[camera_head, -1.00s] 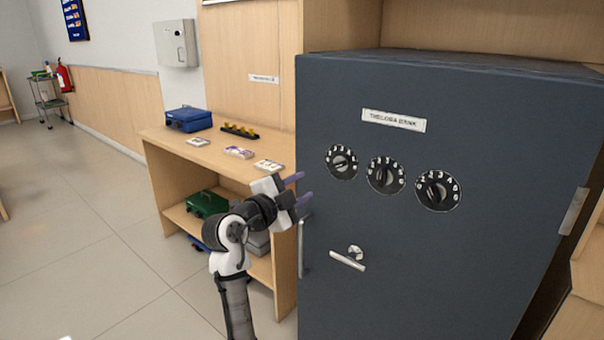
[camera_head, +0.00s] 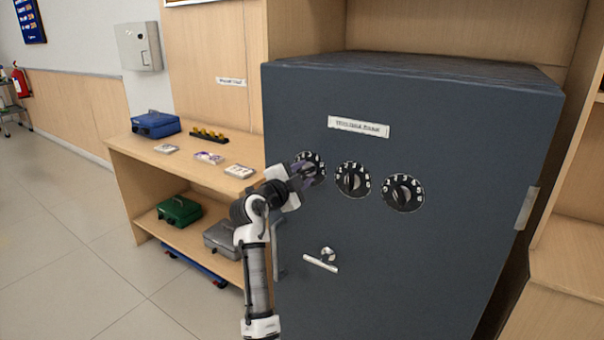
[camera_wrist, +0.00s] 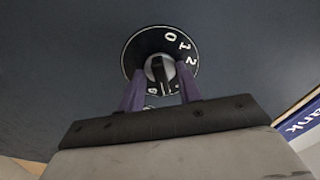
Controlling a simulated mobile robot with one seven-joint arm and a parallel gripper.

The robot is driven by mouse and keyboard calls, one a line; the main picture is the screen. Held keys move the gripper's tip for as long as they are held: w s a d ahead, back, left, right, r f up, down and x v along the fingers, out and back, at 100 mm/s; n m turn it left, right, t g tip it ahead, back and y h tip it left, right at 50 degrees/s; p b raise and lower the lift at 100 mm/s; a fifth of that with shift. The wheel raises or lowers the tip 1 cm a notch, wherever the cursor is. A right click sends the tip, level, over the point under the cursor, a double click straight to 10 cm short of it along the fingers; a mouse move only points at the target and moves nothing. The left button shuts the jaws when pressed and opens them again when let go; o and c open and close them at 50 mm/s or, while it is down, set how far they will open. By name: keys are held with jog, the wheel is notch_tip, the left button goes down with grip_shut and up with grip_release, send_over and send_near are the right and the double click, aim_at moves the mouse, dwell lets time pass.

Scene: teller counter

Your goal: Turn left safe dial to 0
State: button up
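The left safe dial (camera_head: 312,157) is a round black disc with white digits on the front of the dark blue safe (camera_head: 420,265). It is partly hidden by my gripper (camera_head: 305,171) in the head view. In the wrist view, the dial (camera_wrist: 151,43) shows 0, 1 and 2 along its upper right rim, and its grey knob (camera_wrist: 158,69) stands at the centre. My gripper (camera_wrist: 160,82) is open, with one purple finger on each side of the knob in that view. I cannot tell whether the fingers touch it.
The middle dial (camera_head: 352,180) and right dial (camera_head: 403,193) sit to the right of the left one. A lever handle (camera_head: 320,263) is below. A wooden shelf unit (camera_head: 120,147) with a blue box (camera_head: 156,125) and a green box (camera_head: 179,211) stands left of the safe.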

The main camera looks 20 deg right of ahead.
grip_shut()
